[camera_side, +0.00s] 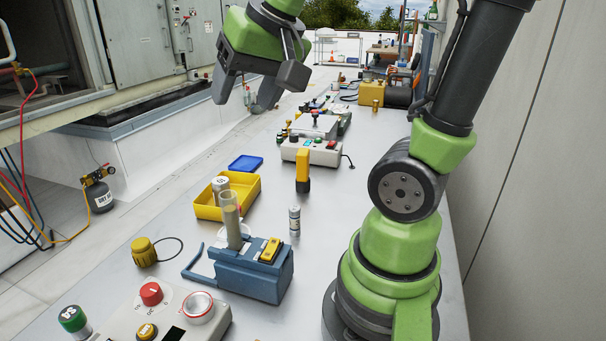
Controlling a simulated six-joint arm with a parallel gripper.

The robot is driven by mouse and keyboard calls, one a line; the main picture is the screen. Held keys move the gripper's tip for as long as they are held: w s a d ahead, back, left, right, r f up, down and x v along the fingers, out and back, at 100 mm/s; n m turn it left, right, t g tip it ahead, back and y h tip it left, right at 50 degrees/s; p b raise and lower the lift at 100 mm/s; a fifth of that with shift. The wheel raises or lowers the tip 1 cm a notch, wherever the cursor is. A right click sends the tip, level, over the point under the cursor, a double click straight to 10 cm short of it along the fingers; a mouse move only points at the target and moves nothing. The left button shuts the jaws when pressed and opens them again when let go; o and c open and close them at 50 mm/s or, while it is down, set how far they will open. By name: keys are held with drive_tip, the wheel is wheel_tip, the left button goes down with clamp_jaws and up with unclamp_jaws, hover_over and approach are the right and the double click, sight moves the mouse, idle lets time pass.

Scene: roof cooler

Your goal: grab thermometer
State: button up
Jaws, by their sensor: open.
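A yellow handheld device with a dark lower end (303,168) stands upright on the table near the middle of the view. It looks like the thermometer, but I cannot read any marking on it. My gripper (246,98) is open and empty at the upper left, pointing down. It is above and to the left of the yellow device, clearly apart from it.
A grey control box (318,153) stands just behind the device. Bare table lies right of the device.

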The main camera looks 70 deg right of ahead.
drive_tip(key=w+d+f+m+g+h, duration=0.1)
drive_tip(key=w+d+f+m+g, duration=0.2)
drive_tip(key=d, duration=0.6)
drive_tip(key=m+g+h, duration=0.2)
drive_tip(key=m, duration=0.3)
approach(303, 151)
drive_tip(key=w, duration=0.1)
drive_tip(key=x, duration=0.4)
drive_tip(key=shift+s+d+f, duration=0.2)
drive_tip(key=shift+d+f, duration=0.05)
drive_tip(key=shift+f, duration=0.1)
drive_tip(key=x, duration=0.5)
drive_tip(key=shift+s+f, duration=0.25)
drive_tip(key=shift+f, duration=0.15)
drive_tip(key=shift+r, duration=0.1)
clamp_jaws()
